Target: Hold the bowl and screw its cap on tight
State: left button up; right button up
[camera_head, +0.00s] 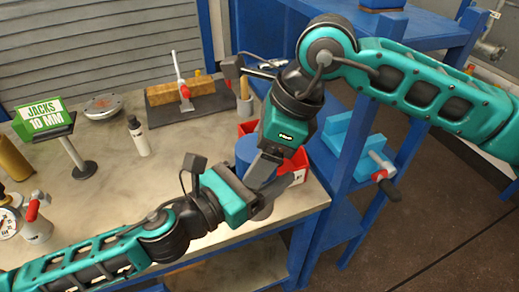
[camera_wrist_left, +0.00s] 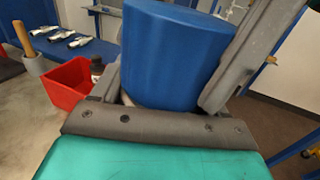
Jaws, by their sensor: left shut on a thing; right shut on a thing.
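A blue round-sided vessel, which I take to be the bowl (camera_head: 246,149), shows in the head view, partly behind my right gripper. In the left wrist view the blue body (camera_wrist_left: 172,52) fills the space between the grey fingers of my left gripper (camera_wrist_left: 160,85), which is shut on it. My left gripper (camera_head: 253,192) reaches in from the lower left in the head view. My right gripper (camera_head: 264,170) comes down from the upper right and meets the work closely, its fingers shut. The cap is hidden by the grippers, and I cannot see how it sits.
A red bin (camera_head: 294,178) stands close behind at the bench's right end. A white bottle (camera_head: 138,137), a green-labelled stand (camera_head: 45,117) and a wooden block (camera_head: 183,91) stand on the bench. Blue shelving (camera_head: 345,150) is to the right.

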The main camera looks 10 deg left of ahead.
jog(key=shift+d+f, duration=0.1)
jog(key=shift+f, duration=0.4)
jog(key=shift+r, duration=0.1)
dwell(0.3)
jog(key=shift+r, duration=0.25)
jog(key=shift+r, duration=0.55)
dwell(0.7)
jog(key=shift+f, duration=0.85)
dwell(0.5)
jog(key=o, duration=0.7)
